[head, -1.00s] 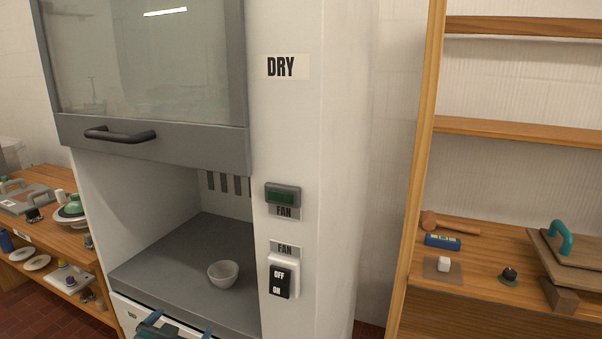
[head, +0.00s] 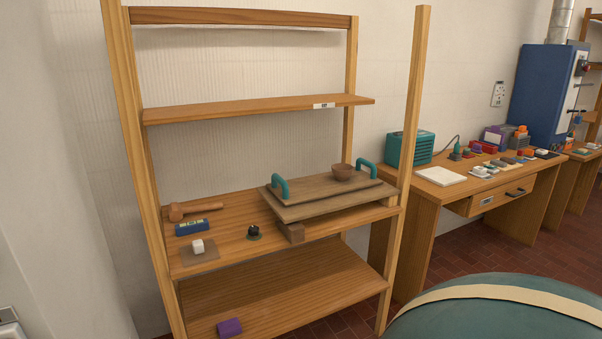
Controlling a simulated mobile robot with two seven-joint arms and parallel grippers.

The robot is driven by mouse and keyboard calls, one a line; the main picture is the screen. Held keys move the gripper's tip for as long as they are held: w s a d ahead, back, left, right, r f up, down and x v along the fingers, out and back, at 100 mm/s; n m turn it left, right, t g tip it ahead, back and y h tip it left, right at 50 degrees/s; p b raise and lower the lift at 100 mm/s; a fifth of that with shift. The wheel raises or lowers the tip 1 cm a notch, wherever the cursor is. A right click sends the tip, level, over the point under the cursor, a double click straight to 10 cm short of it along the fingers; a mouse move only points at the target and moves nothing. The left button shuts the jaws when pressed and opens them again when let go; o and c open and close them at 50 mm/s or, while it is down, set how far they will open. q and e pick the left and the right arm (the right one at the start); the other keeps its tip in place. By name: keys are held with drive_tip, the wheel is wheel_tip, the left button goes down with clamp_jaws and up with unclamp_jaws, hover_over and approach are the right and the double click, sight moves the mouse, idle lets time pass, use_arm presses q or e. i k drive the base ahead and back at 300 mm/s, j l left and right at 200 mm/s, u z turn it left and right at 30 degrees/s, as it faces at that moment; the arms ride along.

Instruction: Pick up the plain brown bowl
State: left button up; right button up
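A plain brown bowl (head: 343,172) sits upright on a wooden board (head: 312,193) with two teal handles. The board lies on the middle shelf of a wooden rack, near its right end. The bowl stands close to the right teal handle (head: 366,168). Neither of my grippers shows in the head view now.
The wooden rack (head: 155,210) has upright posts at its corners and a shelf (head: 255,107) above the bowl. A large teal rounded object (head: 490,312) fills the lower right.

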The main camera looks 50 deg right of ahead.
sight(342, 173)
drive_tip(key=z, duration=1.85)
drive_tip(key=i+l, duration=0.35)
drive_tip(key=i, duration=0.15)
